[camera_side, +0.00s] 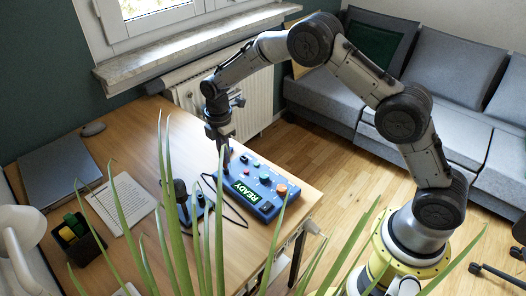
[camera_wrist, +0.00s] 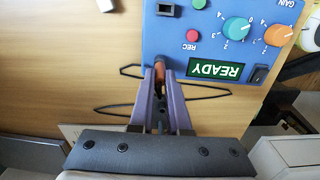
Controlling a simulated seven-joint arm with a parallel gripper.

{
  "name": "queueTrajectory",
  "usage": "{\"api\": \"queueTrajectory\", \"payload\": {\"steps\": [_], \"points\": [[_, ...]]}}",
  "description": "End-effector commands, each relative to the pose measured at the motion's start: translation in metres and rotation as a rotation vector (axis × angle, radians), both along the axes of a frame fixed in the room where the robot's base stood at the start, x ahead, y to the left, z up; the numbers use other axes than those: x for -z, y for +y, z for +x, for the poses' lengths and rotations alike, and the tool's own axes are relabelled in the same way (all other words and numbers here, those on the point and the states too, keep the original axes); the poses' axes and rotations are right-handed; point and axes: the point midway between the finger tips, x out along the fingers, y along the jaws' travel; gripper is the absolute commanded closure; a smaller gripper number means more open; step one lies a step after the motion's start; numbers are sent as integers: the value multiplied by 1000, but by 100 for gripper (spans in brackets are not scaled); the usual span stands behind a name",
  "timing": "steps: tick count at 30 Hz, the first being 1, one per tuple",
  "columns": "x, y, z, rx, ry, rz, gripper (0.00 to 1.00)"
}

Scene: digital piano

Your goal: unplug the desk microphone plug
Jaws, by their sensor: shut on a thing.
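The blue box (camera_side: 255,190) with a lit green READY display lies on the wooden desk, and it fills the top of the wrist view (camera_wrist: 207,40). My gripper (camera_wrist: 160,92) is shut on the microphone plug (camera_wrist: 159,72), a small orange-brown piece at the box's near edge. The plug appears to meet that edge; how deep it sits in a socket cannot be told. In the side view my gripper (camera_side: 226,166) points down at the box's far left end, and the plug is too small to make out. The dark desk microphone (camera_side: 181,190) stands left of the box, partly behind leaves.
A black cable (camera_wrist: 205,96) loops beside the box. Green plant leaves (camera_side: 170,200) cross the side view's foreground. A notepad (camera_side: 122,200), a dark pen holder (camera_side: 82,248), a grey laptop (camera_side: 60,165) and a mouse (camera_side: 93,128) occupy the left of the desk. The far middle is clear.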

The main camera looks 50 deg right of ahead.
Motion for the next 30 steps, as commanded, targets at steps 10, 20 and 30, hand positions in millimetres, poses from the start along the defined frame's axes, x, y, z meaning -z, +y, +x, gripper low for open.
{"api": "queueTrajectory", "payload": {"steps": [10,20,30], "points": [[-7,0,0,0,-1,0,100],[-13,0,0,0,-1,0,100],[-17,0,0,0,-1,0,100]]}}
